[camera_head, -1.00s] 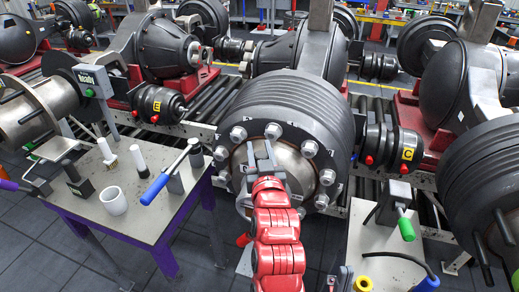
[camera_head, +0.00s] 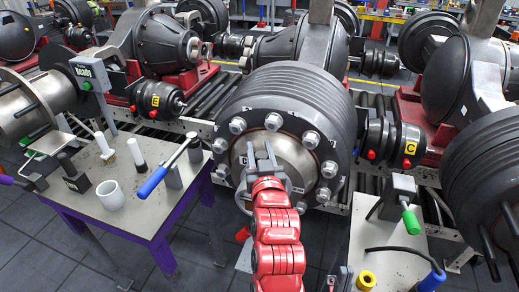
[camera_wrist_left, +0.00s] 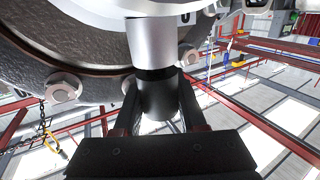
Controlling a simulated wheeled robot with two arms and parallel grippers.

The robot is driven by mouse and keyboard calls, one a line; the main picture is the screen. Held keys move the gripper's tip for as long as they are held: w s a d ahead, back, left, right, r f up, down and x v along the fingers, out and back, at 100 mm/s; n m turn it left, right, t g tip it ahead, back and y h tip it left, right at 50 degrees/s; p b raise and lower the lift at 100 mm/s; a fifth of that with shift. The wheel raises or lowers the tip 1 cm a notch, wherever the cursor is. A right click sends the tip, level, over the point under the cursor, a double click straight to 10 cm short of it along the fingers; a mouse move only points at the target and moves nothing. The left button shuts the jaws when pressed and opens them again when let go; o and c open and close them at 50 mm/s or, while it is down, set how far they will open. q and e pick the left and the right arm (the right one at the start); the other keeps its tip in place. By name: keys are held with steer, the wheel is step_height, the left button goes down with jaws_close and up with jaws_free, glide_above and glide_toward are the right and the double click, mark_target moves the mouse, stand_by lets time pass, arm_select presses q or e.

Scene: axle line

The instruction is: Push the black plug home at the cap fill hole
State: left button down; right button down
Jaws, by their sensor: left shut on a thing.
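The large ribbed black wheel hub (camera_head: 330,100) faces me with a ring of silver nuts and a metallic cap (camera_head: 290,153) at its middle. My left gripper (camera_head: 263,155), on a red arm, is in front of the cap. The plug's upper end meets a silver cylinder (camera_wrist_left: 150,42) in this view. I cannot see the fill hole or tell how deep the plug sits. My right gripper is not in view.
A left table holds a white cup (camera_head: 110,194), a blue-handled tool (camera_head: 153,182) and a white-topped cylinder (camera_head: 135,152). A right table holds a green-handled tool (camera_head: 411,222) and a yellow ring (camera_head: 365,280). Other axle assemblies (camera_head: 160,45) stand behind on the roller line.

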arm_select(q)
steer(key=shift+f+b, duration=0.45)
steer(key=shift+f, duration=0.1)
steer(key=shift+c, duration=2)
jaws_free()
steer(key=shift+s, duration=0.1)
